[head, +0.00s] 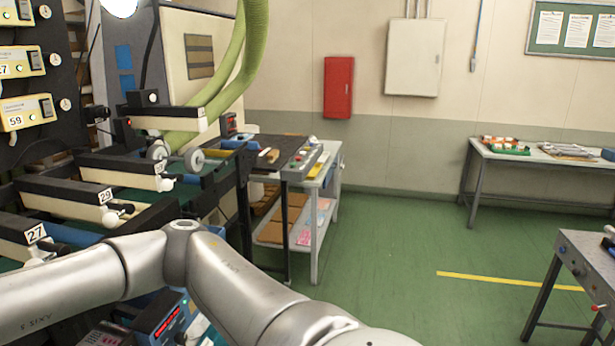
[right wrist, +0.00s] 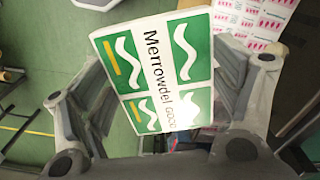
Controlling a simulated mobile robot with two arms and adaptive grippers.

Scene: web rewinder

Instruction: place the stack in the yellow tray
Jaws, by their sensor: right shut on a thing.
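The stack (right wrist: 160,70), with a green and white printed top reading "Merrowdel", is between the fingers of my right gripper (right wrist: 165,92) in the right wrist view. The fingers are shut on it from both sides, and it sits tilted in the picture. How many pieces it holds cannot be told. The stack and right gripper do not show in the head view. A silver arm of mine crosses the bottom left of the head view, but its gripper is out of frame. A small yellow patch (head: 318,165) shows on the cart; I cannot tell whether it is the yellow tray.
The rewinder (head: 110,180) with numbered arms fills the left. A grey cart (head: 330,190) with shelves stands beyond it. A table (head: 545,155) with a green tray (head: 505,148) stands back right, and a control desk (head: 585,262) at the right edge. The green floor between is clear.

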